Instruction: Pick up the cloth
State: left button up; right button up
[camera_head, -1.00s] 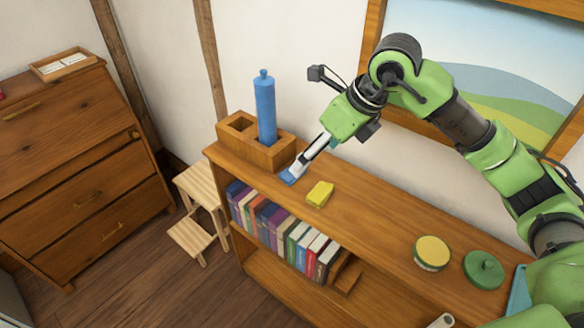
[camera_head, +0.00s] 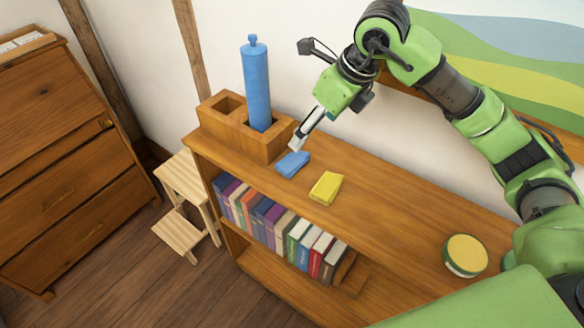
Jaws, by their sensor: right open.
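A small blue cloth (camera_head: 292,164), folded flat, lies on the wooden shelf top (camera_head: 375,200) near its left end. My right gripper (camera_head: 296,146) points down just behind the cloth, its tips close to the cloth's far edge. It holds nothing that I can see. The gap between its fingers is hard to see from this angle, and I cannot tell whether the tips touch the shelf top. My left gripper is out of view.
A yellow sponge-like block (camera_head: 326,187) lies right of the cloth. Behind and left stands a wooden holder (camera_head: 262,146) with a tall blue cylinder (camera_head: 257,85). A round yellow-topped tin (camera_head: 465,255) stands at the right. Books (camera_head: 270,225) fill the shelf below.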

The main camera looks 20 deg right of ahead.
jog(key=f, duration=0.1)
jog(key=p, duration=0.2)
send_over(297, 160)
jog(key=s+d, duration=0.1)
jog(key=s, duration=0.1)
notch_tip(297, 160, down, 7)
jog(key=shift+f, duration=0.15)
jog(key=shift+w+a+f, duration=0.1)
jog(key=shift+f, duration=0.35)
jog(key=shift+w+f+p, duration=0.1)
jog(key=shift+f+p, duration=0.2)
jog(key=shift+p, duration=0.2)
jog(key=p+x, duration=0.1)
jog(key=x, duration=0.2)
jog(key=shift+w+f+p, duration=0.15)
jog(key=shift+f+p, duration=0.1)
jog(key=shift+p, duration=0.15)
jog(key=shift+w+a+f, duration=0.1)
jog(key=shift+w+f, duration=0.05)
jog(key=shift+f, duration=0.3)
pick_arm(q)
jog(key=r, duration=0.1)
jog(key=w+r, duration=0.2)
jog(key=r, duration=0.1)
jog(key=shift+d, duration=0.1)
pick_arm(e)
jog(key=c, duration=1.1)
